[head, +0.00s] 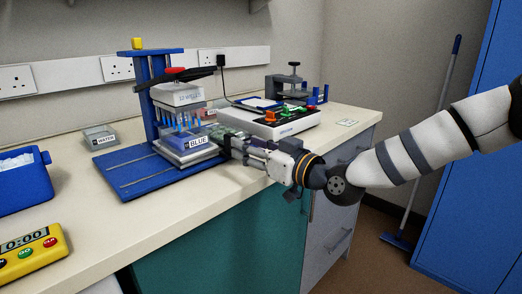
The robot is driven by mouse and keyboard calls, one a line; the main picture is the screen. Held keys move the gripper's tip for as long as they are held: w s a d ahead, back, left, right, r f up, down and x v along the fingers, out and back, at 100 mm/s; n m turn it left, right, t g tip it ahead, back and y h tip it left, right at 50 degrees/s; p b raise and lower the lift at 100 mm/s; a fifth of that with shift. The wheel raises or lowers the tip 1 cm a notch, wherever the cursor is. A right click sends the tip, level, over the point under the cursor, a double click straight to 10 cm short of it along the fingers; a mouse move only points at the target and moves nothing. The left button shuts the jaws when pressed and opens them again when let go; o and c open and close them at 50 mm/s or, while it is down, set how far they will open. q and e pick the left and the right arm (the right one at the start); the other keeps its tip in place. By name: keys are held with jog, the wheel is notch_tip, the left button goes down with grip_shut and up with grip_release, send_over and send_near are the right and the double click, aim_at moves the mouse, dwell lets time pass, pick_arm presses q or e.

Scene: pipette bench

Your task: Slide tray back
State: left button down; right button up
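A grey tray with a "BLUE" label (187,153) sits on the blue base with rails (130,174) of a bench pipetting stand. It is under the white "12 wells" head (178,95), whose row of blue tips (180,124) hangs just above or into what the tray carries; I cannot tell which. My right gripper (228,143) comes in from the right, with its fingers at the tray's right side. Its fingertips are small and partly lost against the tray, so touch and opening are unclear. My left gripper is not in view.
Behind my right gripper is a white device with coloured parts (275,120). A "WATER" container (100,137), a blue bin (25,185) and a yellow timer (32,250) stand left. The front counter strip is clear.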

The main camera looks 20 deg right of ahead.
jog(key=v, duration=0.5)
jog(key=shift+s+d, duration=0.1)
jog(key=shift+s, duration=0.15)
jog(key=shift+f, duration=0.1)
